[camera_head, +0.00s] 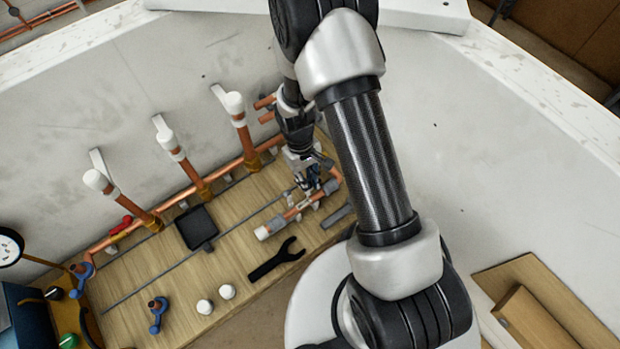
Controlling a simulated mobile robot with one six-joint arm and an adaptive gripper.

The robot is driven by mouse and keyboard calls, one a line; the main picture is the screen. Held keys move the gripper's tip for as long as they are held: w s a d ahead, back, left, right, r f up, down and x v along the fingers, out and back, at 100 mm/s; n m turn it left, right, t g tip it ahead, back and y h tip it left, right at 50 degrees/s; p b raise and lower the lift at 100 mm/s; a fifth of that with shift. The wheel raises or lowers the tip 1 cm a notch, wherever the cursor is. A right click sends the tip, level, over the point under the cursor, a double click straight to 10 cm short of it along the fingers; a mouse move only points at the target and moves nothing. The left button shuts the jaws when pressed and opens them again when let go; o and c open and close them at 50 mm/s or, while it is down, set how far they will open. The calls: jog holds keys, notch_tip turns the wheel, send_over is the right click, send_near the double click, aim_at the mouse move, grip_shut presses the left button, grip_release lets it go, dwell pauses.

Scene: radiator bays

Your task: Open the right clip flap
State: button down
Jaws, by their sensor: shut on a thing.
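My gripper (309,184) points down at the right end of the wooden board, over a short copper pipe piece (305,204) with a white end and grey clips. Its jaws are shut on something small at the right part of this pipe. It appears to be the right clip flap, but the fingers and wrist hide most of it, so its angle cannot be told. A grey clip (292,214) shows farther left on the same pipe, apart from my gripper.
Copper risers with white caps, such as the middle one (184,166), stand along the back.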

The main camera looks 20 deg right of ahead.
jog(key=shift+w+a+f+g+h+b, duration=0.1)
jog(key=shift+w+a+g+h+b, duration=0.1)
jog(key=shift+w+g, duration=0.25)
jog(key=shift+w+a+g+h+b, duration=0.1)
jog(key=shift+w+g+h, duration=0.15)
jog(key=shift+g, duration=0.4)
jog(key=c, duration=1.5)
grip_release()
jog(key=v, duration=1.2)
jog(key=shift+d, duration=0.1)
jog(key=shift+s, duration=0.15)
